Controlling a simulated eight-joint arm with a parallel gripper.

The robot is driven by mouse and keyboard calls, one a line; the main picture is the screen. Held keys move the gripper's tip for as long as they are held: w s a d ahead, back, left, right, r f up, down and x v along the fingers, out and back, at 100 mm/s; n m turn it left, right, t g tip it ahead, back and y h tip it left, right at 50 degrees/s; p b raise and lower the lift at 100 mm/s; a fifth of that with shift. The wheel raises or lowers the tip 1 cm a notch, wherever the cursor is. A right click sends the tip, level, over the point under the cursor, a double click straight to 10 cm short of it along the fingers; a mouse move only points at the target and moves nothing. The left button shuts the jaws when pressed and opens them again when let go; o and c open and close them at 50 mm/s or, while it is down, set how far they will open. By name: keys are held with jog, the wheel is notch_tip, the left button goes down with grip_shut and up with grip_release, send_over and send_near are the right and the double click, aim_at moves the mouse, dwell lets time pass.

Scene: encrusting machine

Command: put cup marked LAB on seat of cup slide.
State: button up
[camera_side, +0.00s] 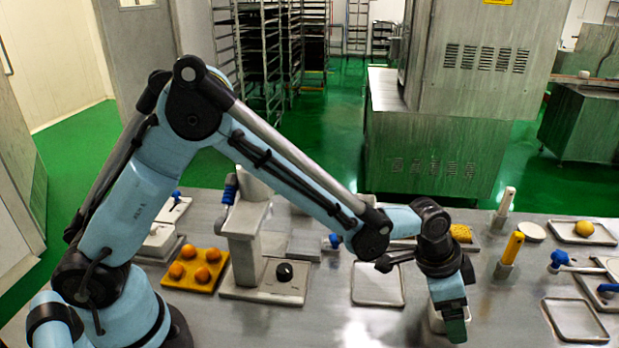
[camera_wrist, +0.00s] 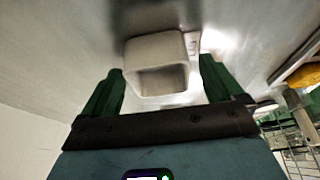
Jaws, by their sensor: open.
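A pale, square-mouthed cup (camera_wrist: 157,50) is between the two green fingers of my gripper (camera_wrist: 160,68) in the wrist view, with gaps visible on both sides. A small marking shows at its right edge, too blurred to read as LAB. In the side view, my gripper (camera_side: 452,326) points down low over the steel table and hides most of the cup (camera_side: 435,319). The jaws are open. A grey machine (camera_side: 243,225) with a column, blue-handled lever and flat base stands left of my gripper; I cannot tell which part is the cup slide's seat.
An empty pale tray (camera_side: 378,285) lies left of my gripper. A yellow tray (camera_side: 192,284) with orange balls is further left. At right are a yellow-handled tool (camera_side: 510,252), blue-handled items (camera_side: 562,259) and a bare tray (camera_side: 575,320).

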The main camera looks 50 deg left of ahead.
jog(key=shift+f, duration=0.15)
jog(key=c, duration=1.1)
jog(key=shift+c, duration=0.2)
